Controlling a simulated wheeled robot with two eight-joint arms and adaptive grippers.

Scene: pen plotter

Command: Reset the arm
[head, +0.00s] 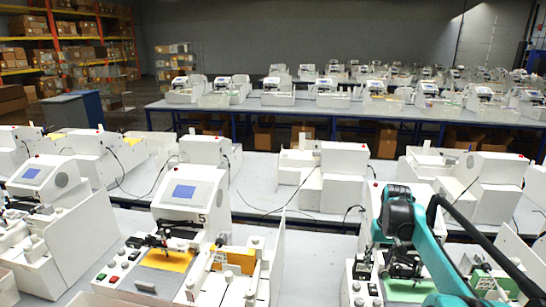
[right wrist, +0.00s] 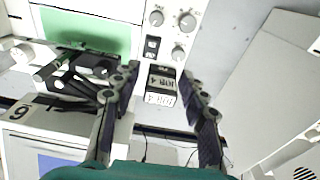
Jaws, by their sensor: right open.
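My right gripper (right wrist: 163,72) is open and empty in the right wrist view. That plotter's dark jointed pen arm (right wrist: 82,68) is left of my left-hand finger, at the edge of the green sheet (right wrist: 95,30). In the head view the pen arm (head: 403,264) stands behind the green sheet (head: 408,291), partly hidden by my teal arm. My left gripper is out of view.
The control panel has several knobs (right wrist: 181,53). Another plotter (head: 190,190) marked 5, with an orange sheet (head: 167,259), is at left in the head view. More plotters fill the tables behind.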

